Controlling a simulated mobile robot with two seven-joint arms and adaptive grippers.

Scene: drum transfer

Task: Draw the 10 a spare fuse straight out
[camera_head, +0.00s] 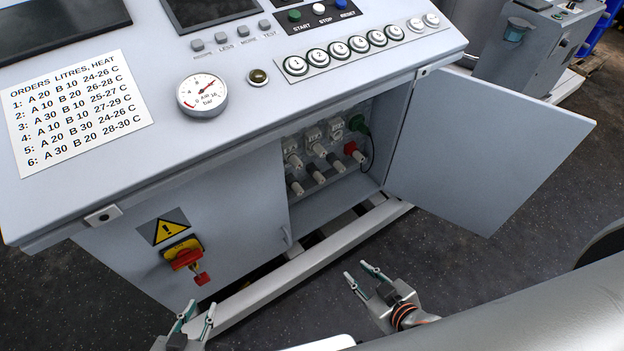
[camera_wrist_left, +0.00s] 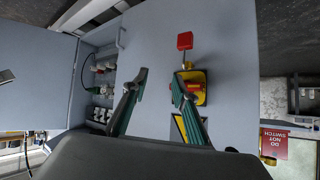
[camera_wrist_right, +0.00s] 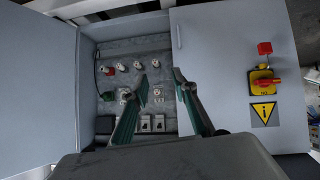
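Several pale and dark cylindrical fuses or plugs sit in rows on the back panel (camera_head: 332,185) of the open cabinet. Their ratings are too small to read, so I cannot tell which is the 10 A spare fuse. A red-bodied one (camera_head: 352,148) and a green plug (camera_head: 357,123) with a black cable stand out at the right. My right gripper (camera_head: 356,271) is open and empty, in front of and below the opening; the fuses also show in the right wrist view (camera_wrist_right: 122,67). My left gripper (camera_head: 199,311) is open and empty, below the yellow switch.
The cabinet door (camera_head: 487,150) stands open to the right. A red and yellow switch (camera_head: 183,254) with a red padlock or tag sits on the closed panel at left. The console top (camera_head: 130,185) overhangs the opening. A pale frame rail (camera_head: 300,265) runs along the cabinet's foot.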

